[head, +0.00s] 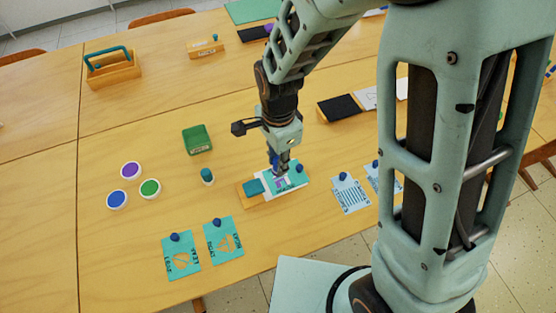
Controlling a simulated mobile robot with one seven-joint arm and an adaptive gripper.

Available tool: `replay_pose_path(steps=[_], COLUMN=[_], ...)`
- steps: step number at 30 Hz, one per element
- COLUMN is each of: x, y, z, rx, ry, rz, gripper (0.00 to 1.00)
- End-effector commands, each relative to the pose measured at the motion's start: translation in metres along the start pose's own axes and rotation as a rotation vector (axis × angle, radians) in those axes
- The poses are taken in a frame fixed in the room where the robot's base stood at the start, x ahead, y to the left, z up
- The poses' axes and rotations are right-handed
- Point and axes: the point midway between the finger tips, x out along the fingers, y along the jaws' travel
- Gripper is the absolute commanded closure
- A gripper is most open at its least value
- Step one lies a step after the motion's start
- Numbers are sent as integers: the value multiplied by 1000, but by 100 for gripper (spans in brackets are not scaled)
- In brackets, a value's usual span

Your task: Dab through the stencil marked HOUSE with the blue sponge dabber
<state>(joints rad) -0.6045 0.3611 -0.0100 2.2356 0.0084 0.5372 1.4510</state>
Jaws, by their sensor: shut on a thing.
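A teal stencil (297,179) with a dark blue knob lies on white paper on a small wooden board (252,201). A purple-blue patch shows in the stencil's opening; its label is too small to read as HOUSE. My gripper (276,168) points down over this stencil, shut on a slim blue thing that looks like the blue sponge dabber (273,158). The dabber's lower end is close to the opening; I cannot tell whether it touches. A teal block (253,187) sits at the board's left end.
Purple (131,170), blue (116,199) and green (150,188) round pads lie left. A green box (197,139) and a small teal-topped jar (207,176) stand nearby. Two teal stencils (183,264) lie in front; pale blue stencils (350,197) lie right. A wooden caddy (112,71) stands back left.

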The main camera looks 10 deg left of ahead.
Motion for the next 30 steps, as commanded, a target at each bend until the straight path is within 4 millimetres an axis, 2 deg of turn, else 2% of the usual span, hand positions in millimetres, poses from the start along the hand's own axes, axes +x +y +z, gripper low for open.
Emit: replay_pose_path(steps=[11, 24, 30], x=[7, 48, 60], y=[0, 3, 3], z=[-2, -18, -23], rx=[1, 2, 0], ry=[0, 0, 0], rz=[0, 2, 1], gripper=[99, 99, 99])
